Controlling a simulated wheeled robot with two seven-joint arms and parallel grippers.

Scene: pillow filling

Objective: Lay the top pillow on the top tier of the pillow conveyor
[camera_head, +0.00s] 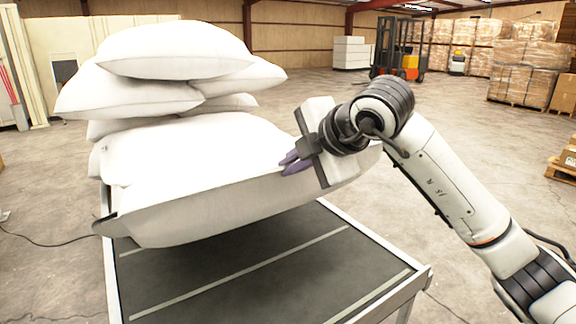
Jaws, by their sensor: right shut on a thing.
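A large white pillow (235,195) hangs in front of the pillow stack, tilted. Its front edge is above a dark, striped surface (255,275) in a pale metal frame, which looks like a conveyor tier. My right gripper (291,161) is shut on the right part of this pillow. Behind it is a stack of several white pillows; the top pillow (175,50) lies across the others. The held pillow hides the lower stack and what bears it.
The frame's right rim (375,238) runs below my right arm. Concrete floor (460,150) lies open to the right. A forklift (397,50), wrapped pallets (530,70) and white boxes (352,52) stand far back. A dark cable (45,240) lies on the floor at left.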

